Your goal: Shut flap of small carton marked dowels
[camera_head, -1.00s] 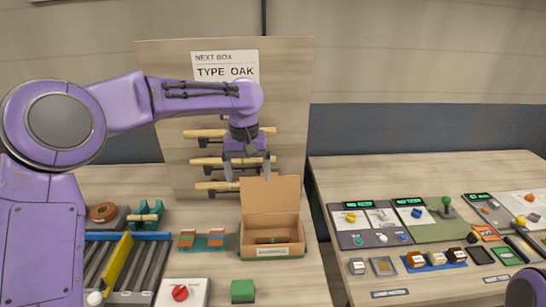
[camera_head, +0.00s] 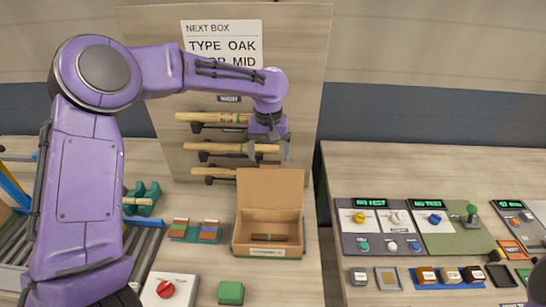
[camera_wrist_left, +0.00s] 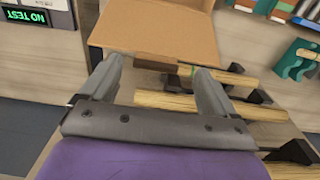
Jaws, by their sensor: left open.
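The small carton (camera_head: 239,238) stands on the near left bench with a dark brown piece inside. Its label (camera_head: 268,252) is too small to read. Its brown cardboard flap (camera_head: 270,188) stands up at the back, open. My left gripper (camera_head: 268,157) is open and empty, pointing down just above and behind the flap's top edge. In the left wrist view the flap (camera_wrist_left: 150,28) lies beyond the two spread fingers (camera_wrist_left: 158,78); I cannot tell whether they touch it. My right gripper is out of view.
Behind the gripper, a board (camera_head: 300,60) carries a "NEXT BOX" sign (camera_head: 221,42) and wooden rods (camera_head: 215,148) on dark holders. A green block (camera_head: 231,292) and a red knob box (camera_head: 166,289) stand in front. A gap separates the right bench (camera_head: 420,170) with its control panels.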

